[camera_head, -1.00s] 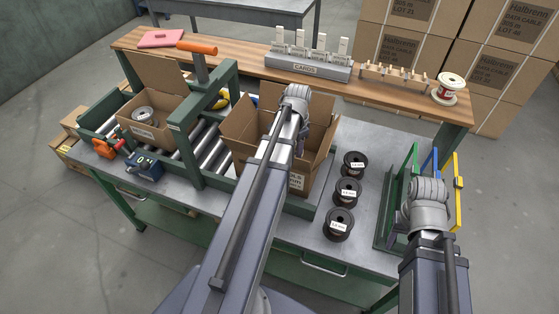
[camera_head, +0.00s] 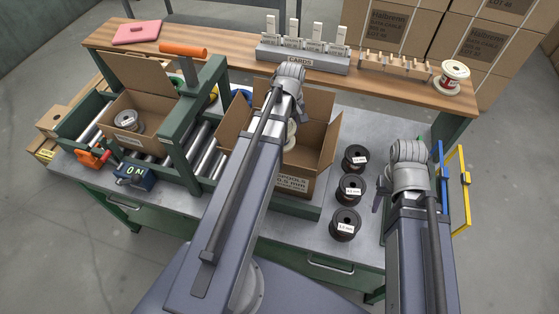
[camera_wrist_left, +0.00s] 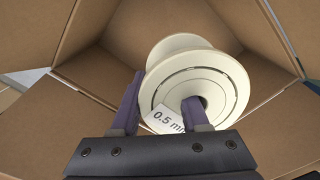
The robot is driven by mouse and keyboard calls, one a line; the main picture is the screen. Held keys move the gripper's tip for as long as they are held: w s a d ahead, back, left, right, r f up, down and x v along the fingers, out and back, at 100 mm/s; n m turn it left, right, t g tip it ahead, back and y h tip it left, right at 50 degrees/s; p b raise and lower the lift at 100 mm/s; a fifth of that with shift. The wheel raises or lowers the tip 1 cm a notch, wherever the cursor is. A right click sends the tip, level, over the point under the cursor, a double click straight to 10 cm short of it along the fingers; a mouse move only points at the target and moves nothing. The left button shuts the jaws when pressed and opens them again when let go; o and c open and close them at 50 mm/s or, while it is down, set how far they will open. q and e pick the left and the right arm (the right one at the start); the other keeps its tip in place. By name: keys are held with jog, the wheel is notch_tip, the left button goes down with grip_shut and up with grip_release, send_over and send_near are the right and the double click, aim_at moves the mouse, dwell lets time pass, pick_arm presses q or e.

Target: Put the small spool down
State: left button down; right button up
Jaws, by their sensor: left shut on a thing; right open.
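A cream spool (camera_wrist_left: 195,85) with a white 0.5 mm label fills the middle of the left wrist view. My left gripper (camera_wrist_left: 163,106) is shut on its flange, one dark finger outside it and one in the hub hole. The spool is inside the open cardboard carton (camera_wrist_left: 285,105). Whether it touches the bottom cannot be told. In the head view the carton (camera_head: 325,135) stands mid-bench and the spool (camera_head: 291,134) shows partly beside my left arm, which hides the gripper. My right gripper (camera_head: 380,195) is open and empty, partly hidden, right of the dark spools.
Three dark labelled spools (camera_head: 350,188) stand in a row right of the carton. A blue and yellow frame (camera_head: 455,185) is at the right edge. Another carton (camera_head: 150,112) with a spool sits on rollers at left. A shelf (camera_head: 225,60) with a cards rack runs behind.

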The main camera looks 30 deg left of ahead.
pick_arm(q)
jog(key=shift+f+b, duration=4.95)
jog(key=shift+f, duration=0.15)
jog(key=shift+f+b, duration=0.5)
jog(key=shift+b, duration=0.15)
jog(key=shift+c, duration=2)
grip_release()
jog(key=shift+r, duration=0.15)
notch_tip(320, 180, up, 13)
jog(key=p, duration=1.3)
